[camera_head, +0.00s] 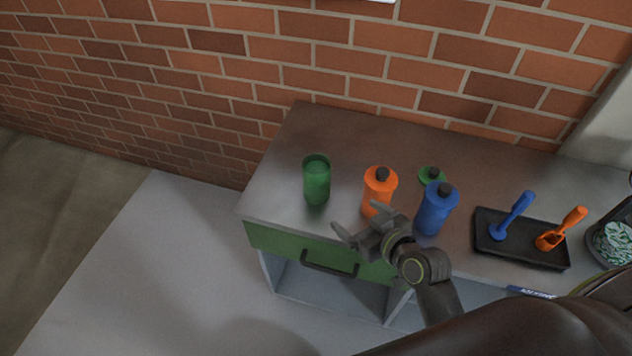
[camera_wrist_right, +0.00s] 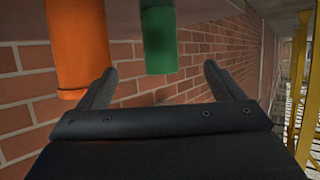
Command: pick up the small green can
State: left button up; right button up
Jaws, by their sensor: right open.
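The small green can (camera_head: 316,182) stands upright and open-topped on the left part of the grey counter in the head view. In the right wrist view the can (camera_wrist_right: 160,42) shows at the top centre, between the open fingers in the picture and beyond their tips. My right gripper (camera_head: 358,220) is open and empty, to the right of and nearer than the can, apart from it, by the counter's front edge. The wrist view shows its two spread fingers (camera_wrist_right: 159,72). My left gripper is not in view.
An orange bottle (camera_head: 380,185) stands close beside my right gripper; it also shows in the wrist view (camera_wrist_right: 78,45). A blue bottle (camera_head: 435,212), a green lid (camera_head: 431,174) and a black tray (camera_head: 487,246) with tools are further right. The counter (camera_head: 275,190) left of the can is clear.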

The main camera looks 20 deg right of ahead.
aim_at(324, 190)
jog(key=p+x, duration=0.1)
jog(key=x, duration=1)
jog(key=shift+w, duration=0.2)
jog(key=shift+p+x, duration=0.3)
jog(key=shift+x, duration=2.7)
jog(key=shift+c, duration=0.2)
jog(key=shift+r, duration=0.1)
jog(key=c, duration=1.3)
